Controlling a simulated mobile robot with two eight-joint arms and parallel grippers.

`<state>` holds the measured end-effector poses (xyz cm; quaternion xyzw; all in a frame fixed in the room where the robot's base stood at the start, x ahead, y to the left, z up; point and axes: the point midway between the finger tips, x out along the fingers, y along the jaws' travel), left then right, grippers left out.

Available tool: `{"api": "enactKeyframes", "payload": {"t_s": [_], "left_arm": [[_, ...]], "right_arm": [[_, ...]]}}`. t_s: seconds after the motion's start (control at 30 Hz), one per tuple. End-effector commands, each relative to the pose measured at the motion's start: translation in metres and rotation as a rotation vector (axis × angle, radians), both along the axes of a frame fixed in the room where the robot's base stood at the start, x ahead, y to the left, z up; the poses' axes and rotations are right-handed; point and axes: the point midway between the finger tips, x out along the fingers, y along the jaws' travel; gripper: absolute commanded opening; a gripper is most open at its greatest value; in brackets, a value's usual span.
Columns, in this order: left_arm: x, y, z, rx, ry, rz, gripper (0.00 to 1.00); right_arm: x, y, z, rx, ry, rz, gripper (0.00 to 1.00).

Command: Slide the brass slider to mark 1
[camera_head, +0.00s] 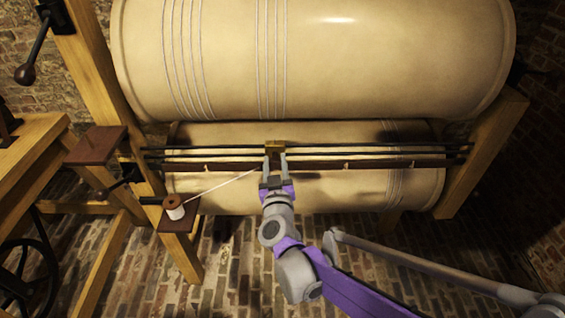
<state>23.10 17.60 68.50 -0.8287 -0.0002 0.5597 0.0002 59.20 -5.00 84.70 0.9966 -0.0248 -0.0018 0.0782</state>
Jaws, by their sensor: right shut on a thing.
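The brass slider (275,144) sits on the dark rails (370,151) in front of the lower drum, left of the rails' middle. My right gripper (275,163) reaches up from below and is shut on the slider's lower part, with its fingers one on each side. The dark bar (318,165) under the rails carries small pale marks, one left of the slider (207,167) and others to its right (346,164). My left gripper is not in view.
A white thread (226,183) runs from a spool (174,206) at the left up to near the slider. A large cream drum (310,60) is above, and wooden posts (485,150) stand at both ends. A crank handle (26,73) hangs at the upper left.

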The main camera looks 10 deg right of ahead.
Motion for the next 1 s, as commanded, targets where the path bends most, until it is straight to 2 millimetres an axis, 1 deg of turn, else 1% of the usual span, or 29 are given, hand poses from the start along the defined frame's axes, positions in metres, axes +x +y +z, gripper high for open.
{"api": "enactKeyframes", "payload": {"t_s": [0.03, 0.17, 0.2, 0.4, 0.5, 0.6, 0.7, 0.8, 1.0], "left_arm": [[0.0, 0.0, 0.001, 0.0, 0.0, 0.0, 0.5], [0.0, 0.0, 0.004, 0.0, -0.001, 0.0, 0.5], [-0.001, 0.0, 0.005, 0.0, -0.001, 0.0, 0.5], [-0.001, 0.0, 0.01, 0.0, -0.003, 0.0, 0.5], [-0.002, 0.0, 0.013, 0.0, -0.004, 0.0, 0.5], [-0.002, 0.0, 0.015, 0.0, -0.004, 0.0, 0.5], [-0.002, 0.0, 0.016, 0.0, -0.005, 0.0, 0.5], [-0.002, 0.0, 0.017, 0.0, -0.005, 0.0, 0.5], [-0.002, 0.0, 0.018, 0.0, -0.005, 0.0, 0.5]], "right_arm": [[0.001, 0.014, 0.0, 0.003, 0.001, 0.008, 0.0], [0.004, 0.048, 0.0, 0.003, 0.001, 0.01, 0.0], [0.005, 0.061, 0.0, 0.004, 0.002, 0.011, 0.0], [0.01, 0.119, 0.0, 0.003, 0.001, 0.009, 0.0], [0.012, 0.144, 0.001, 0.003, 0.001, 0.008, 0.0], [0.014, 0.165, 0.0, 0.001, 0.001, 0.007, 0.0], [0.016, 0.181, 0.0, 0.002, 0.002, 0.007, 0.0], [0.017, 0.192, 0.0, 0.001, 0.001, 0.005, 0.0], [0.018, 0.202, 0.0, 0.0, 0.001, 0.005, 0.0]]}}
